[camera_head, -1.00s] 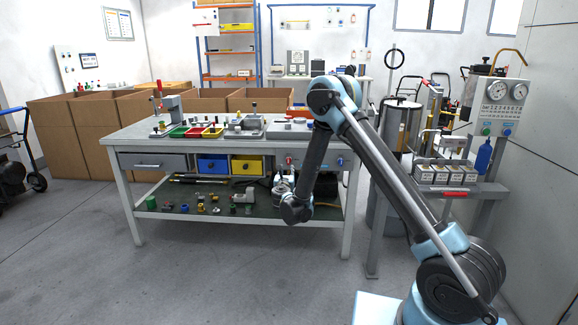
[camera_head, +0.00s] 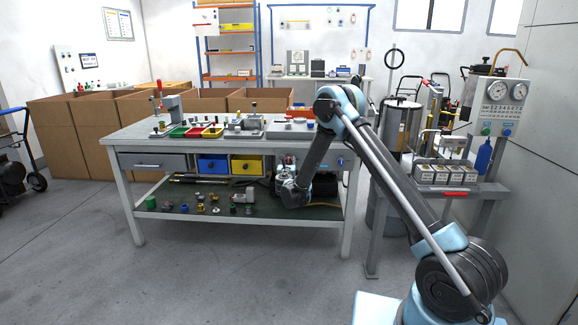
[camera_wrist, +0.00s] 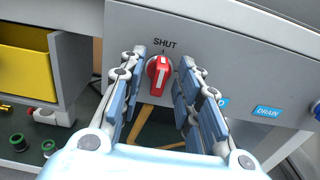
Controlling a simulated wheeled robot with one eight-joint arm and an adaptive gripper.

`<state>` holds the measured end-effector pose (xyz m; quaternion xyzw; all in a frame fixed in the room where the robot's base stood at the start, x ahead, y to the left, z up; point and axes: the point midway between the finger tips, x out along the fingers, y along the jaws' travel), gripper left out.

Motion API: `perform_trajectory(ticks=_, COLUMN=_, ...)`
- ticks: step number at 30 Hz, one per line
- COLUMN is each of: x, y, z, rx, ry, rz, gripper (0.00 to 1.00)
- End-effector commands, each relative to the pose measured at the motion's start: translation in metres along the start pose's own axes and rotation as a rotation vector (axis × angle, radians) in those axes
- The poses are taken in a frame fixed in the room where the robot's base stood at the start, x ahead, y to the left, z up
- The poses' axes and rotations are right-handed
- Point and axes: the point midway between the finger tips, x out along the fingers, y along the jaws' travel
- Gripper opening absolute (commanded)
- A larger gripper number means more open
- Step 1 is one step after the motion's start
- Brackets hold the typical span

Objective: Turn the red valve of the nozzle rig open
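The pointer is roughly upright, toward the word SHUT printed above. My gripper (camera_wrist: 161,62) is open, with one blue-padded finger to the left of the knob and one to the right. Gaps show between the fingers and the knob. I cannot tell how deep the fingertips are relative to it. In the head view my arm reaches down at the right front of the workbench (camera_head: 235,134), and the valve is not clearly visible there.
A yellow drawer (camera_wrist: 24,70) is left of the panel in the wrist view. A blue DRAIN label (camera_wrist: 268,111) and a blue knob (camera_wrist: 316,110) are to the right. Loose fittings lie on the lower shelf (camera_head: 180,208). A side stand (camera_head: 440,188) is right of the bench.

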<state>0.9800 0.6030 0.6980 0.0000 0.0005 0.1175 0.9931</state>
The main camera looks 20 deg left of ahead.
Motion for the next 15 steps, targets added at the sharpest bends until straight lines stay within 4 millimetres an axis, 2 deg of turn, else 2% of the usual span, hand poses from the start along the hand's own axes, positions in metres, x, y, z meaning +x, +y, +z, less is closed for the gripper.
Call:
perform_trajectory(ticks=3, x=-0.0001, y=0.0001, z=0.0, rx=0.0, ry=0.0, rz=0.0, gripper=0.29)
perform_trajectory(ticks=7, x=-0.0002, y=0.0001, z=0.0, rx=0.0, ry=0.0, rz=0.0, gripper=0.0)
perform_trajectory(ticks=15, x=-0.0004, y=0.0, z=-0.0001, rx=0.003, ry=0.0, rz=0.0, gripper=0.0)
